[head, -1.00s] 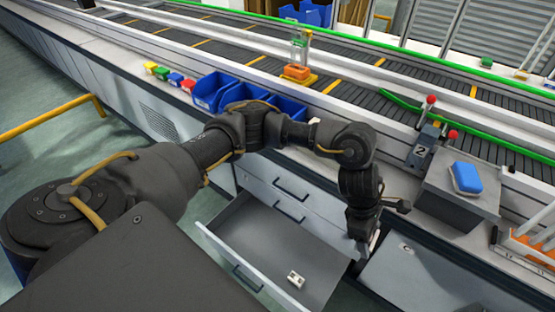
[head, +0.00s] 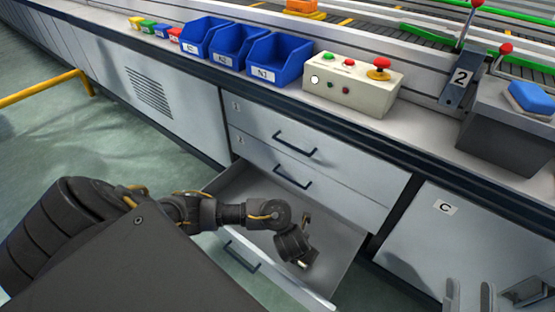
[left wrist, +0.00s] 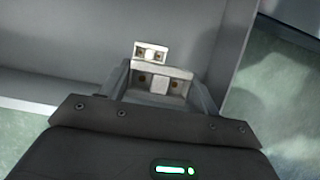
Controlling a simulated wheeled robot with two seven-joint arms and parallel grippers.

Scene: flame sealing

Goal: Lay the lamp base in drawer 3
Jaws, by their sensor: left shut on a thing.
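My left gripper (head: 301,263) reaches down into the open bottom drawer, drawer 3 (head: 345,238). In the left wrist view, its fingers (left wrist: 161,84) are shut on a white lamp base (left wrist: 178,74) with dark holes. A similar small white block (left wrist: 152,52) shows just beyond it, against the grey drawer floor. Whether the held base touches the floor or that block, I cannot tell. In the head view the arm hides most of both. My right gripper (head: 470,298) is at the bottom right edge, empty, its two fingers apart.
Two closed drawers (head: 310,150) sit above the open one. A door marked C (head: 430,240) is at its right. On the counter stand blue bins (head: 280,60), a button box (head: 352,85) and a grey block with a blue top (head: 530,98).

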